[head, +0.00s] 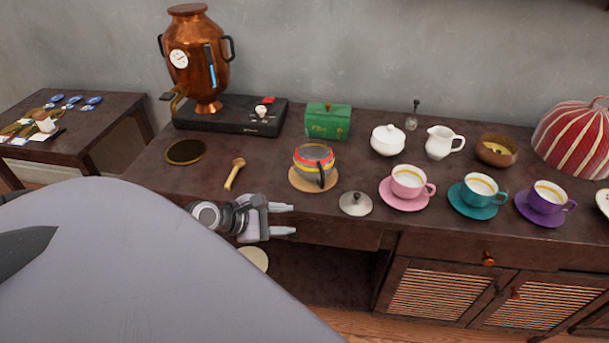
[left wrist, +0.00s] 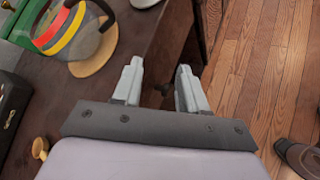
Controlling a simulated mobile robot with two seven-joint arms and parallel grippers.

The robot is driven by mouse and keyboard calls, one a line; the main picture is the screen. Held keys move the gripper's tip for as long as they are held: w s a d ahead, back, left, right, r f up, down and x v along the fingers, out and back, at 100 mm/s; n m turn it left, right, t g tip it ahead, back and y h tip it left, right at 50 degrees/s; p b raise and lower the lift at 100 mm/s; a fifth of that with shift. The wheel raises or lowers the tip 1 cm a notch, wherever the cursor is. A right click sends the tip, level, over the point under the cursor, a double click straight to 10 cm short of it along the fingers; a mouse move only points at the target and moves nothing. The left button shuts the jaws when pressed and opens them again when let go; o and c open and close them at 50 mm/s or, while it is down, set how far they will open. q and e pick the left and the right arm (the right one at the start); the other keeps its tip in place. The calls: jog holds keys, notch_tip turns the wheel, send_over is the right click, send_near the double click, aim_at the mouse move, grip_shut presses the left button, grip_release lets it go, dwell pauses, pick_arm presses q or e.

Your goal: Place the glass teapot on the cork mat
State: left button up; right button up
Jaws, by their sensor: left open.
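The glass teapot (head: 314,161) has red and yellow bands and a dark handle facing the front. It stands upright on the round cork mat (head: 299,183), without its lid. A silver lid with a knob (head: 356,204) lies on the table to the right of the mat. My left gripper (head: 285,219) is open and empty at the table's front edge, in front of the mat and apart from the teapot. In the left wrist view its fingers (left wrist: 158,88) are spread, with the teapot (left wrist: 70,30) and mat (left wrist: 95,57) at the upper left. My right gripper is not in view.
A copper samovar (head: 200,65) stands on a black base at the back left. A wooden scoop (head: 235,174) and a dark round coaster (head: 186,152) lie left of the mat. A green tin (head: 328,121) stands behind the teapot; cups on saucers and a white sugar bowl (head: 388,140) are to the right.

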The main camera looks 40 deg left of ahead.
pick_arm(q)
jog(key=s+d+f+m+y, duration=0.1)
jog(key=s+d+f+m, duration=0.3)
jog(key=d+m, duration=0.4)
jog(key=s+d+f+m+y, duration=0.1)
jog(key=s+d+f+m, duration=0.3)
jog(key=m, duration=1.4)
jog(key=s+d, duration=0.3)
jog(key=d, duration=0.2)
jog(key=shift+d+m, duration=0.3)
jog(key=shift+m, duration=0.1)
jog(key=shift+s, duration=0.1)
jog(key=shift+r+g+p, duration=0.3)
jog(key=shift+r+p, duration=0.5)
